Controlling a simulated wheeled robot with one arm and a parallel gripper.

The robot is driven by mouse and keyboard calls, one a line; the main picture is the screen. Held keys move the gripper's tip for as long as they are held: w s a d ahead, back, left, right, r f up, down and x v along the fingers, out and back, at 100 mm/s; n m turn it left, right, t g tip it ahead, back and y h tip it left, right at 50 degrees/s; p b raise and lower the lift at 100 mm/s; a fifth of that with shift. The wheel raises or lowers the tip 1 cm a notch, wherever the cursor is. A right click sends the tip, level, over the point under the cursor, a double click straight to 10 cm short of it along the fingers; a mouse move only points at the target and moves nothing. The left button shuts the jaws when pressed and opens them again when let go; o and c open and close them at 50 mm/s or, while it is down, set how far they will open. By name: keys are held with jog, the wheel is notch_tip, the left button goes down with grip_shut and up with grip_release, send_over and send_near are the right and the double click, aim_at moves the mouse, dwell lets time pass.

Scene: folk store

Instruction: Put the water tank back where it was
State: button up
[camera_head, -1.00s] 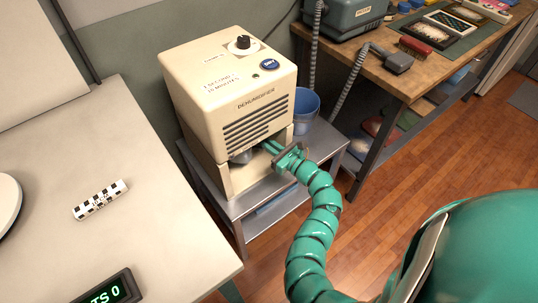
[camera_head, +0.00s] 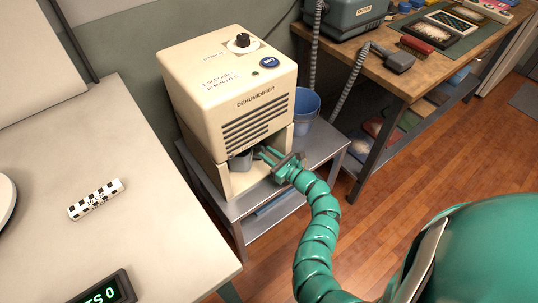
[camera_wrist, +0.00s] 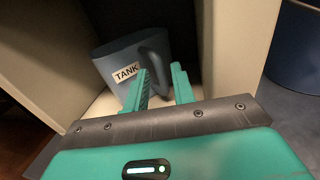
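The blue-grey water tank (camera_wrist: 128,66), labelled TANK, sits in the open lower bay of the cream dehumidifier (camera_head: 238,95). In the head view the tank (camera_head: 240,161) shows at the left of the bay, its top partly hidden by the housing. In the wrist view its dark loop handle (camera_wrist: 158,62) faces me, just beyond my fingertips. My gripper (camera_wrist: 162,80) is at the bay opening. Its two green fingers are apart, with the lower part of the handle showing between them. In the head view my gripper (camera_head: 266,154) is right of the tank.
The dehumidifier stands on a grey metal stand (camera_head: 318,142), with a blue bucket (camera_head: 306,106) behind it at the right. A pale table (camera_head: 130,225) fills the left. A wooden workbench (camera_head: 400,84) stands at the right. The wood floor (camera_head: 400,160) between is open.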

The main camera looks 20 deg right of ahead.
jog(key=shift+o, duration=0.3)
jog(key=shift+r, duration=0.15)
jog(key=v, duration=1.2)
jog(key=shift+p, duration=0.45)
